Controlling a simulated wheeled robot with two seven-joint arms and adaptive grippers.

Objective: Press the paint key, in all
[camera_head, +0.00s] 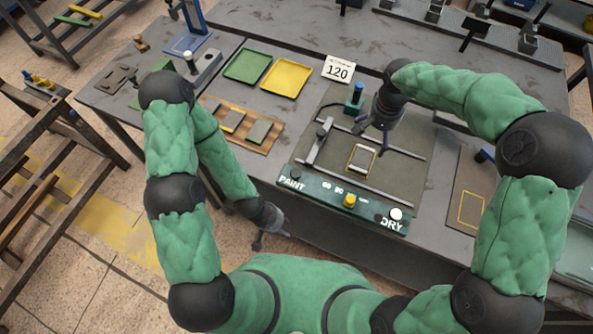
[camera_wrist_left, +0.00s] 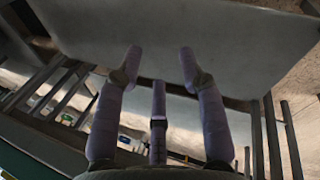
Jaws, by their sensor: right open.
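The green control panel (camera_head: 322,198) runs along the front of a dark work board. Its PAINT lettering (camera_head: 291,184) is at the left end, with a small dark key (camera_head: 297,178) just above it. A yellow knob (camera_head: 349,201) is mid-panel. A white button (camera_head: 396,214) is by DRY at the right end. My left gripper (camera_head: 270,238) hangs in front of the table edge, below and left of the panel. Its fingers (camera_wrist_left: 160,65) are apart with nothing between them. My right gripper (camera_head: 375,145) is open above the board, near a small framed plate (camera_head: 361,159).
A card reading 120 (camera_head: 339,69) stands behind the board. Green (camera_head: 247,66) and yellow (camera_head: 286,78) trays and a wooden rack (camera_head: 262,146) with plates are to the left. A green-based post (camera_head: 355,97) and a sliding bar (camera_head: 319,143) are on the board.

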